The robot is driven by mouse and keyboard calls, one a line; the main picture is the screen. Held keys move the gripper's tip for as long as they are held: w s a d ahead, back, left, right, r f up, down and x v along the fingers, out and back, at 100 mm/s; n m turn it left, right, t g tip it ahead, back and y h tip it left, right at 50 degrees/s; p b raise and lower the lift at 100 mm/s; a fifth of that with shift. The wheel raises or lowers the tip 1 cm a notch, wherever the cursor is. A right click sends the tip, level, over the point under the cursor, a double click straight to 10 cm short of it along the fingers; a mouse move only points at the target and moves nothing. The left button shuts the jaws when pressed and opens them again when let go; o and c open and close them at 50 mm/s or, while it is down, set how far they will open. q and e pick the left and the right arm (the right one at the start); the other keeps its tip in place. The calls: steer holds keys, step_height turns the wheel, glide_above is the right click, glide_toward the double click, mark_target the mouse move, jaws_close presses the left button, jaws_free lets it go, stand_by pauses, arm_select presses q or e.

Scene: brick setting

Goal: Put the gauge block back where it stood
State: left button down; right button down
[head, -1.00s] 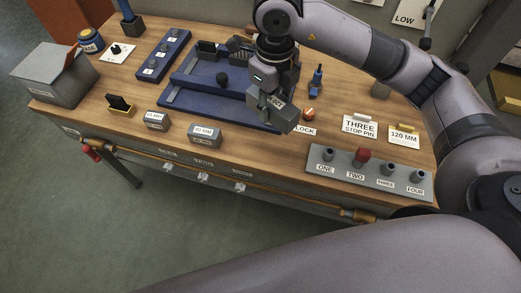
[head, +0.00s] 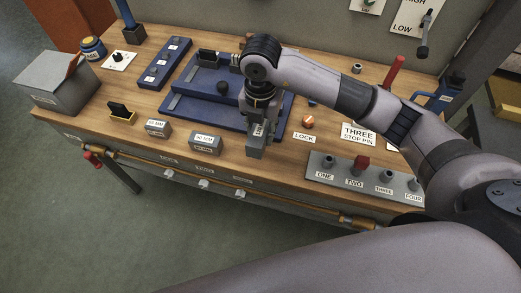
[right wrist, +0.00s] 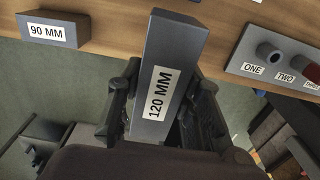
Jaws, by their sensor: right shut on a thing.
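The gauge block labelled 120 MM (right wrist: 165,78) is a long dark grey bar, held between the fingers of my right gripper (right wrist: 160,115). In the head view the gripper (head: 258,122) points down and the block (head: 256,150) hangs roughly upright near the bench's front part, right of the 90 MM block (head: 205,139). I cannot tell whether its lower end touches the bench. The 90 MM block also shows in the right wrist view (right wrist: 52,30). A smaller block (head: 157,127) stands further left. My left gripper is out of view.
A blue fixture (head: 205,110) lies behind the gripper. The LOCK label (head: 304,137), THREE STOP PIN card (head: 358,132) and numbered peg panel (head: 340,174) are to the right. A grey box (head: 60,85) stands far left. A pipe (head: 270,205) runs along the bench front.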

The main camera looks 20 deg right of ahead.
step_height(320, 180, down, 10)
steer(key=shift+f+p, duration=0.1)
steer(key=shift+p, duration=0.85)
steer(key=shift+f, duration=0.25)
steer(key=shift+f, duration=0.2)
steer(key=c, duration=1.1)
jaws_free()
